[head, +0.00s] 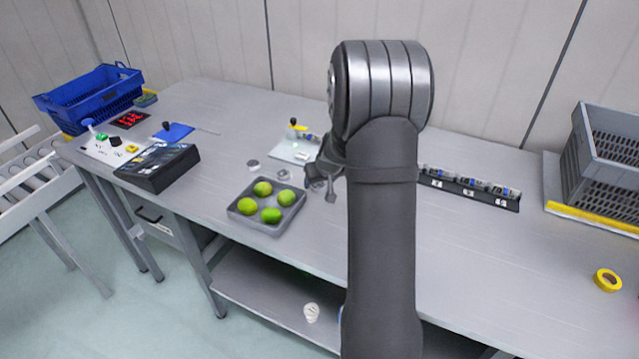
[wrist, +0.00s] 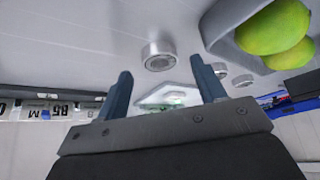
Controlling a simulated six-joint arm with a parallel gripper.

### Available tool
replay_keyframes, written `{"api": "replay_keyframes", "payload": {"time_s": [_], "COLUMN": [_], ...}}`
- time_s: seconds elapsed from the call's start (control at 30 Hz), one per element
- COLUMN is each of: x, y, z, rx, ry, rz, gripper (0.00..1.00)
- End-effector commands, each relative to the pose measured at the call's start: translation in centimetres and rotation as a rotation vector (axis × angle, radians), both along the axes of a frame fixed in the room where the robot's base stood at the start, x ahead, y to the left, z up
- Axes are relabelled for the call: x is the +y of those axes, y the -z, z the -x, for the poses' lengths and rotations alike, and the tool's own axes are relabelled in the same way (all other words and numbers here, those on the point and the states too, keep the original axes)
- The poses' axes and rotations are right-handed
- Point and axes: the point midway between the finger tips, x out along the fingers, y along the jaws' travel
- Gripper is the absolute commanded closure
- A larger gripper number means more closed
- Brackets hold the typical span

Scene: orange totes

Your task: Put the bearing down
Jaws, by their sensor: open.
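A silver ring-shaped bearing (wrist: 158,62) rests on the grey table in the wrist view, beyond my fingertips and roughly in line with the gap between them. My gripper (wrist: 160,72) is open, with its two dark fingers apart and nothing held between them. In the head view my gripper (head: 321,186) is low over the table, right of the fruit tray and partly hidden by my arm; the bearing near it is hard to make out there. Two similar small round metal parts (head: 253,165) (head: 284,174) lie on the table behind the tray.
A grey tray (head: 240,213) holds several green fruits beside my gripper. A white plate (head: 287,152) lies behind. A labelled rack (head: 465,191) and grey crate (head: 603,150) stand right. A black box (head: 157,167) and blue crate (head: 90,95) are left. The front right table is mostly clear.

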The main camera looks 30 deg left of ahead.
Motion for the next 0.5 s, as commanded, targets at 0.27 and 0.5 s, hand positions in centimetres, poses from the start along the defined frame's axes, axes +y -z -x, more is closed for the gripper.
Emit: {"api": "replay_keyframes", "payload": {"time_s": [0.27,0.5], "x": [-1.9,-3.2], "y": [-4.8,-7.7], "z": [1.8,3.0], "rx": [-0.002,0.000], "ry": [0.000,0.000], "rz": [-0.002,-0.001], "gripper": [0.37,0.37]}}
